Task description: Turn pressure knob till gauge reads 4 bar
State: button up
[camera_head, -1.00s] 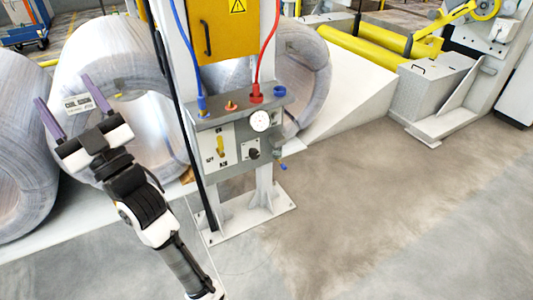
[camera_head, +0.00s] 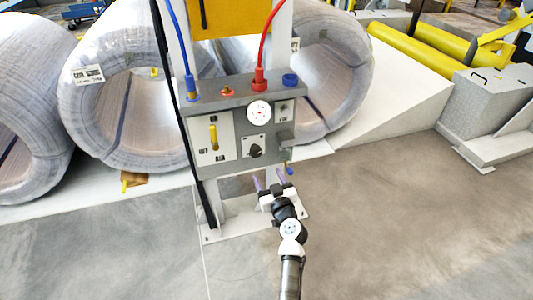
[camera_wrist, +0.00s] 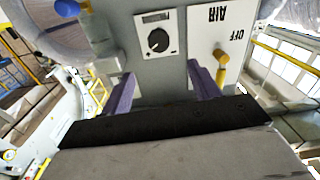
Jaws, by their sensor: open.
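The black pressure knob (camera_head: 255,150) sits on a pale square plate on the front of the grey control panel (camera_head: 228,162). The round white gauge (camera_head: 259,111) is above the knob; its reading is too small to tell. My gripper (camera_head: 270,181) is open and empty, below and slightly right of the knob. In the wrist view the knob (camera_wrist: 158,40) shows upside down, ahead of and between the two purple fingers of my gripper (camera_wrist: 161,85), not touched by them.
A yellow valve handle (camera_head: 213,137) is on the panel left of the knob. A blue-tipped fitting (camera_head: 291,171) hangs at the panel's lower right. Red and blue hoses rise from the top.

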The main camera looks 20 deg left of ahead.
aim_at(257, 154)
jog(key=p+x, duration=0.1)
jog(key=x, duration=1.2)
jog(key=shift+w+a+f, duration=0.15)
jog(key=shift+w, duration=0.2)
jog(key=c, duration=1)
